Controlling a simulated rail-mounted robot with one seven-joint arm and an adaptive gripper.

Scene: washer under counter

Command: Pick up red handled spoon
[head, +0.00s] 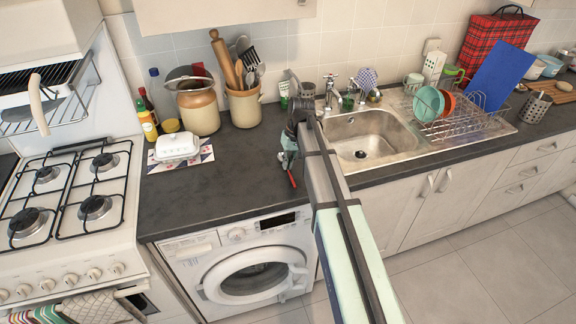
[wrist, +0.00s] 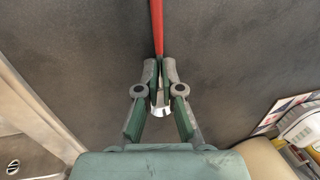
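The red handled spoon shows in the wrist view as a red handle (wrist: 157,28) running up from between my fingertips, with a shiny metal part lower down between the fingers. My gripper (wrist: 160,72) has its fingertips drawn close together on both sides of the spoon where handle and metal meet; it looks shut on it. In the head view the red handle (head: 292,179) shows just below my gripper (head: 289,162), over the dark counter near its front edge. My arm hides part of the gripper. Whether the spoon touches the counter I cannot tell.
The sink (head: 368,138) lies right of my gripper, with a dish rack (head: 458,122) beyond. A utensil crock (head: 243,107), a jar (head: 198,108) and a butter dish (head: 178,147) stand to the left. The washer (head: 250,265) is below. The counter left of my gripper is clear.

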